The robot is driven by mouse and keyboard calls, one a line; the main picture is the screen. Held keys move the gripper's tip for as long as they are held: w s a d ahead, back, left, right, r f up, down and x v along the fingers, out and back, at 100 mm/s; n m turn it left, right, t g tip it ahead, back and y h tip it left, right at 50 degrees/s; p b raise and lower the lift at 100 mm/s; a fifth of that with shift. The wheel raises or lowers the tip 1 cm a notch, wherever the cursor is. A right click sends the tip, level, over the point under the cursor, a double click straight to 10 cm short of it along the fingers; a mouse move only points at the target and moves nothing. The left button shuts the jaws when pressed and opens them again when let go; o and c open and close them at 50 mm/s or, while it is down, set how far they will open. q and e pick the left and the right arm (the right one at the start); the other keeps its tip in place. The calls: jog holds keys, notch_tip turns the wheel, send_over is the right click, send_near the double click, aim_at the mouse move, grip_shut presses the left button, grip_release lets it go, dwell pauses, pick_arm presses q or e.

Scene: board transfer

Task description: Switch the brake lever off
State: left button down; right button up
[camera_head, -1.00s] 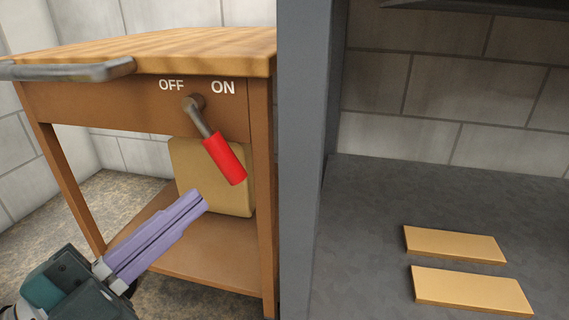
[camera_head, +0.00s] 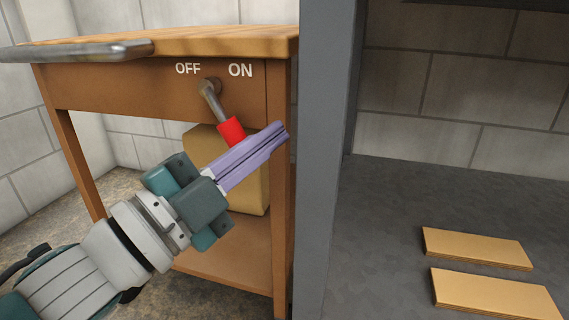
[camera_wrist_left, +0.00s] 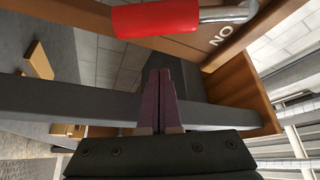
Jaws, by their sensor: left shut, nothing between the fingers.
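The brake lever has a grey shaft and a red grip (camera_head: 231,130). It hangs from a pivot on the front of the wooden cart (camera_head: 120,88), tilted down toward the right, below the ON label (camera_head: 240,70). The OFF label (camera_head: 188,68) is left of the pivot. My left gripper (camera_head: 284,131) is shut and empty. Its purple fingers cross in front of the lower end of the red grip and reach past it to the right. In the left wrist view the red grip (camera_wrist_left: 155,17) lies beyond the fingertips (camera_wrist_left: 160,73); contact cannot be told. My right gripper is not in view.
A grey post (camera_head: 325,150) stands close to the right of the cart and my fingertips. Two light wooden boards (camera_head: 478,248) lie on the grey surface at the right. A grey handle bar (camera_head: 75,51) sticks out at the cart's left.

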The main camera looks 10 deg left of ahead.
pick_arm(q)
jog(key=a, duration=0.1)
jog(key=a+f+b, duration=0.1)
jog(key=w+a+f+b, duration=0.1)
jog(key=shift+a, duration=0.2)
jog(key=shift+d, duration=0.1)
dwell(0.3)
jog(key=shift+a+f+m+g, duration=0.1)
jog(key=shift+a+m+g, duration=0.2)
jog(key=shift+m, duration=0.1)
